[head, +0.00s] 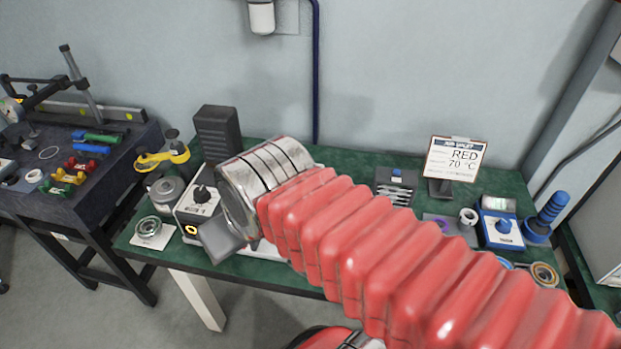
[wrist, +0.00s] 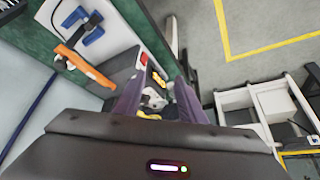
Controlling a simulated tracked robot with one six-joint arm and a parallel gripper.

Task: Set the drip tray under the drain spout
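In the wrist view, the two dark purple fingers of my gripper (wrist: 162,78) stand apart with a gap between them. Small white and yellow parts show in the gap, too small to name; I cannot see the fingers pressing on anything. In the head view my red bellows arm reaches across the green bench (head: 305,280) to the left, and its metal end hides much of the bench middle. A grey slanted plate (head: 222,241) shows below that end; I cannot tell what it is. I cannot make out the drip tray or the drain spout for certain in either view.
A control box (head: 198,212) with a black knob stands at the bench's left, beside a glass dish (head: 148,228). A dark table (head: 75,205) stands further left.

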